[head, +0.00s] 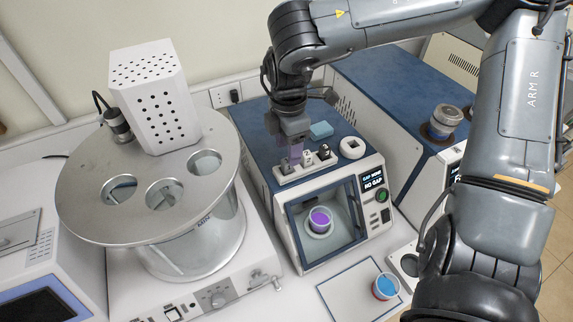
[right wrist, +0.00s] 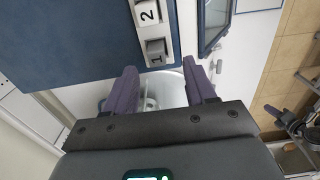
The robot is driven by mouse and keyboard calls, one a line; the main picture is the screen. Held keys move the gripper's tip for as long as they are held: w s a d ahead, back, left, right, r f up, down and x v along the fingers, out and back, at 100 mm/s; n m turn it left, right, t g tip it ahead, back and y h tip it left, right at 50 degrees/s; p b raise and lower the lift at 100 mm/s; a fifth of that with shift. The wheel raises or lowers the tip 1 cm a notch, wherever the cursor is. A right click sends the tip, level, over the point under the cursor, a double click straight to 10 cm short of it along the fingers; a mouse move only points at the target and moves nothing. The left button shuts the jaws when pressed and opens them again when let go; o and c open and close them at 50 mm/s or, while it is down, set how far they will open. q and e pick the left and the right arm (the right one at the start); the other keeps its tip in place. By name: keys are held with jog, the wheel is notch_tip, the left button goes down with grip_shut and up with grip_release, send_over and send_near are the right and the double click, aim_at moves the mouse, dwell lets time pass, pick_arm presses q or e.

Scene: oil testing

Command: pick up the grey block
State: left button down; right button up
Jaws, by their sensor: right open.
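The grey block (head: 287,168) sits at the left end of a white rack on the blue-topped instrument. In the right wrist view the grey block (right wrist: 156,48), marked 1, lies just beyond the fingertips, in line with the gap between them. My right gripper (head: 291,155) hangs over the rack's left end, pointing down, its purple fingers partly overlapping in the head view. In the right wrist view the right gripper (right wrist: 160,80) is open, with nothing between its fingers. My left gripper is in neither view.
A large metal drum (head: 75,205) stands left. A purple-filled cup (head: 320,218) is in the instrument's chamber.

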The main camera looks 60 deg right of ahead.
aim_at(287, 168)
jog(key=shift+f+p, duration=0.55)
jog(key=shift+f, duration=0.05)
notch_tip(287, 168, down, 3)
jog(key=shift+w+d+f+p, duration=0.1)
jog(key=shift+w+d+p, duration=0.05)
jog(key=shift+p, duration=0.5)
jog(key=shift+f, duration=0.45)
grip_shut()
jog(key=shift+r, duration=0.15)
